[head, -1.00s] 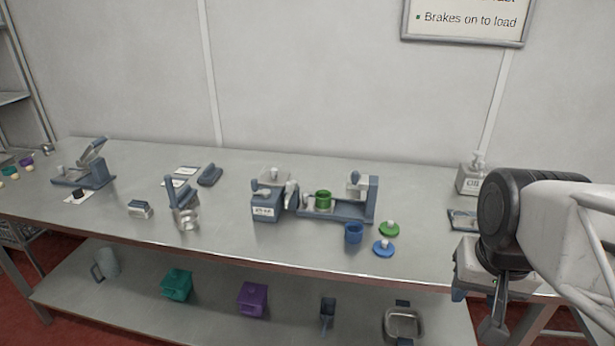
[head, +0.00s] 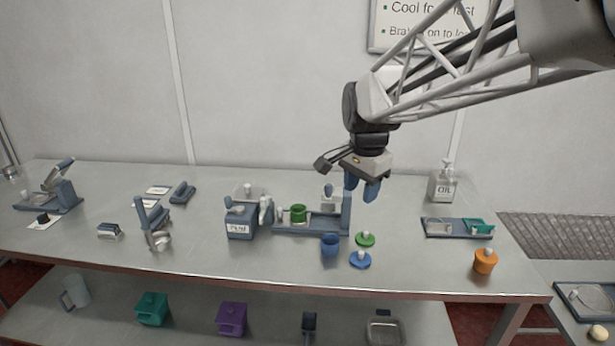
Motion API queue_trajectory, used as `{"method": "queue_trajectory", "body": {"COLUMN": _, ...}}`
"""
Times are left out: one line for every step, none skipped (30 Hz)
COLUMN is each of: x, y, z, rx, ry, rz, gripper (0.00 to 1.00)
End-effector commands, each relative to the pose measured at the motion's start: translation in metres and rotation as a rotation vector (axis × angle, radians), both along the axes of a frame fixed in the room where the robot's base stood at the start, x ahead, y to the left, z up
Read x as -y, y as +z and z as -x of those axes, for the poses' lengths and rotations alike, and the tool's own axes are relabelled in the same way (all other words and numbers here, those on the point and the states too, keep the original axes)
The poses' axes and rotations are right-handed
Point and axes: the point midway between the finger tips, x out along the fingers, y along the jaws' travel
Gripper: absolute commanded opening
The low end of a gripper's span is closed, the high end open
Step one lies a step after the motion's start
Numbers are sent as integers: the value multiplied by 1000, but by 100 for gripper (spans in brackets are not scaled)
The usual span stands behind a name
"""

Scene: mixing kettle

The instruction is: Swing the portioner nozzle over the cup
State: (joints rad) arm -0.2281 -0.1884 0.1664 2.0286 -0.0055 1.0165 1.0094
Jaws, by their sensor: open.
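A blue-grey labelled box (head: 240,228) stands mid-table and looks like the portioner; its label is too small to read surely. A light, spout-like part (head: 265,211) at its right side may be the nozzle. A green cup (head: 298,214) sits on a blue-grey stand (head: 310,230) just right of it. A blue cup (head: 330,245) stands in front of that stand. My gripper (head: 361,188) is open and empty, its fingers pointing down, in front of or above the stand's right end in the picture. It is apart from the box and the green cup.
Green (head: 365,239) and blue (head: 360,260) knobbed lids lie right of the blue cup. An oil bottle (head: 443,184), a small tray (head: 458,228) and an orange pot (head: 485,262) stand farther right.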

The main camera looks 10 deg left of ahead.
Motion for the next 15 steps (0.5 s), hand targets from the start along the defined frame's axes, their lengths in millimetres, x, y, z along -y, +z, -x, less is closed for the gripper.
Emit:
{"method": "queue_trajectory", "body": {"x": -11, "y": -2, "z": -13, "rx": -8, "ry": -28, "rz": -3, "gripper": 45}}
{"method": "queue_trajectory", "body": {"x": -17, "y": -4, "z": -20, "rx": -12, "ry": -48, "rz": -5, "gripper": 45}}
{"method": "queue_trajectory", "body": {"x": -24, "y": -4, "z": -30, "rx": -16, "ry": -75, "rz": -9, "gripper": 45}}
{"method": "queue_trajectory", "body": {"x": -30, "y": -6, "z": -36, "rx": -20, "ry": -95, "rz": -10, "gripper": 45}}
{"method": "queue_trajectory", "body": {"x": -37, "y": -7, "z": -43, "rx": -23, "ry": -115, "rz": -13, "gripper": 45}}
{"method": "queue_trajectory", "body": {"x": -44, "y": -9, "z": -52, "rx": -28, "ry": -142, "rz": -14, "gripper": 45}}
{"method": "queue_trajectory", "body": {"x": -50, "y": -10, "z": -59, "rx": -31, "ry": -163, "rz": -17, "gripper": 45}}
{"method": "queue_trajectory", "body": {"x": -57, "y": -12, "z": -65, "rx": -34, "ry": -182, "rz": -18, "gripper": 45}}
{"method": "queue_trajectory", "body": {"x": -66, "y": -14, "z": -74, "rx": -39, "ry": -209, "rz": -20, "gripper": 45}}
{"method": "queue_trajectory", "body": {"x": -72, "y": -16, "z": -80, "rx": -43, "ry": -229, "rz": -22, "gripper": 45}}
{"method": "queue_trajectory", "body": {"x": -78, "y": -18, "z": -86, "rx": -46, "ry": -250, "rz": -23, "gripper": 45}}
{"method": "queue_trajectory", "body": {"x": -87, "y": -21, "z": -95, "rx": -51, "ry": -277, "rz": -24, "gripper": 45}}
{"method": "queue_trajectory", "body": {"x": -94, "y": -23, "z": -100, "rx": -54, "ry": -297, "rz": -25, "gripper": 45}}
{"method": "queue_trajectory", "body": {"x": -101, "y": -26, "z": -107, "rx": -58, "ry": -317, "rz": -25, "gripper": 45}}
{"method": "queue_trajectory", "body": {"x": -110, "y": -29, "z": -114, "rx": -63, "ry": -345, "rz": -27, "gripper": 45}}
